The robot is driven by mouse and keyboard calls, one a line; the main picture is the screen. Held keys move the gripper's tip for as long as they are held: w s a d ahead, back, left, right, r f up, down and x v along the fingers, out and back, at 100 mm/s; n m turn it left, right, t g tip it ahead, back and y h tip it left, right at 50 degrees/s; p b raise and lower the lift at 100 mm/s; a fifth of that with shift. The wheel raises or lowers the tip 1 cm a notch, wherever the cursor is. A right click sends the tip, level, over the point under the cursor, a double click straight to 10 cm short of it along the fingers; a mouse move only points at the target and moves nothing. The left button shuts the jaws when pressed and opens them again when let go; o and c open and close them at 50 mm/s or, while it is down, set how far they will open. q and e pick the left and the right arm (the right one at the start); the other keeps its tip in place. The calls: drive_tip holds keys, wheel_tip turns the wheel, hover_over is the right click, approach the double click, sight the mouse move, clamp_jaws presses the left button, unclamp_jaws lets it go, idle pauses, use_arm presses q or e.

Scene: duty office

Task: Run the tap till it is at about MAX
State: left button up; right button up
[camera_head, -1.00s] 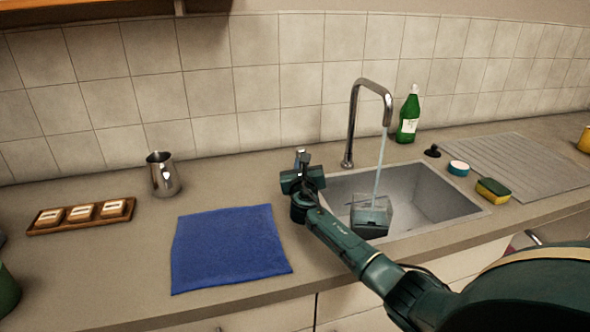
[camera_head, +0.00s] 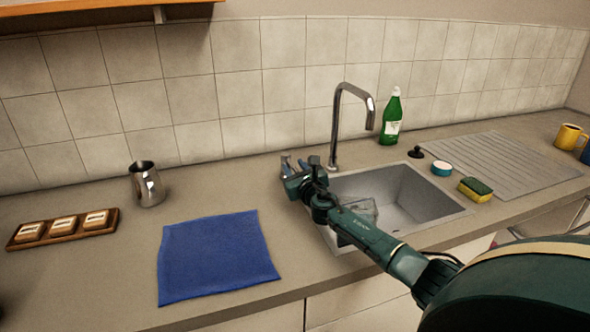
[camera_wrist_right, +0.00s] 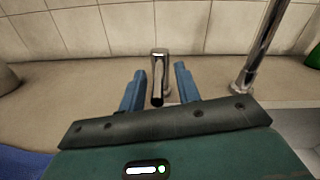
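The chrome tap (camera_head: 337,125) stands behind the sink, its spout over the basin, with no water stream showing. A clear container (camera_head: 360,207) sits in the sink (camera_head: 435,195), partly hidden by my right arm; its water level and any MAX mark cannot be made out. My right gripper (camera_head: 299,164) is at the tap's lever, left of the spout. In the right wrist view, the metal lever (camera_wrist_right: 159,88) stands between the two blue fingers of the gripper (camera_wrist_right: 160,72), which are apart with gaps either side. My left gripper is out of view.
A blue cloth (camera_head: 217,257), a steel jug (camera_head: 147,185) and a wooden tray (camera_head: 62,236) lie left of the sink. A green bottle (camera_head: 391,117), black plug (camera_head: 416,152), round tub (camera_head: 441,168) and sponge (camera_head: 475,189) stand around the sink's right side.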

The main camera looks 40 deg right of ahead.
drive_tip(key=shift+s, duration=0.1)
drive_tip(key=p+v, duration=0.1)
drive_tip(key=v, duration=1.2)
idle(0.4)
